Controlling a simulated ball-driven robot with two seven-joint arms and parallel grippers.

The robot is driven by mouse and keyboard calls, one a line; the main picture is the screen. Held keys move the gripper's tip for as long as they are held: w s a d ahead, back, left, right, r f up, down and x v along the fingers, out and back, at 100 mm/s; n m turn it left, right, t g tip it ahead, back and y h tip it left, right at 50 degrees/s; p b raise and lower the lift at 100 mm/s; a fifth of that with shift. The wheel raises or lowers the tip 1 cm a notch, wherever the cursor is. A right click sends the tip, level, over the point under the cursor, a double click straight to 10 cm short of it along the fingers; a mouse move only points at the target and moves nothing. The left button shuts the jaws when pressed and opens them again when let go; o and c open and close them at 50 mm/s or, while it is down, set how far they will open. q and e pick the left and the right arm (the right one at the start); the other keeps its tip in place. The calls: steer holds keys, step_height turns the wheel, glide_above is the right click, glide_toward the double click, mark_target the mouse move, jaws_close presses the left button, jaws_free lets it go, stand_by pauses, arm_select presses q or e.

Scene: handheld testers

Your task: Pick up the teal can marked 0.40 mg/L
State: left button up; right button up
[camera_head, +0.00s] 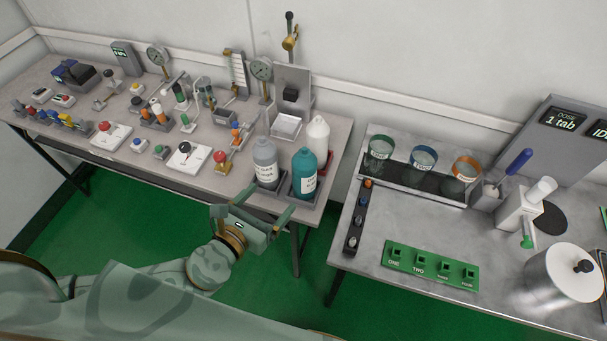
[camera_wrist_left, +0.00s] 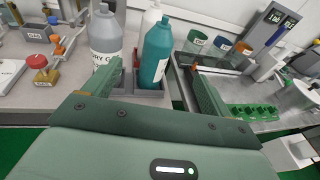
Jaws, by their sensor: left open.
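The teal can (camera_head: 305,172) stands upright in a dark tray at the right front corner of the left bench. Its white label is too small to read. In the left wrist view the teal can (camera_wrist_left: 156,52) shows ahead, between the two finger directions. My left gripper (camera_head: 268,200) is open and empty, in front of the bench edge, apart from the can. It also shows in the left wrist view (camera_wrist_left: 152,78), with its fingers spread either side. My right gripper is not in view.
A grey can (camera_head: 266,162) stands close left of the teal can, and a white can (camera_head: 318,138) stands behind it. Gauges and valves fill the left bench. A gap separates it from the right bench (camera_head: 400,225), which bears cups and a green numbered block (camera_head: 430,268).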

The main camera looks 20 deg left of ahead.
mark_target(298, 169)
arm_select(q)
steer(key=b+x, duration=0.1)
steer(key=x, duration=1)
steer(key=shift+f, duration=0.1)
steer(key=shift+w, duration=0.2)
steer(key=b+x, duration=0.1)
steer(key=x, duration=0.4)
steer(key=shift+f, duration=0.15)
steer(key=c, duration=1.7)
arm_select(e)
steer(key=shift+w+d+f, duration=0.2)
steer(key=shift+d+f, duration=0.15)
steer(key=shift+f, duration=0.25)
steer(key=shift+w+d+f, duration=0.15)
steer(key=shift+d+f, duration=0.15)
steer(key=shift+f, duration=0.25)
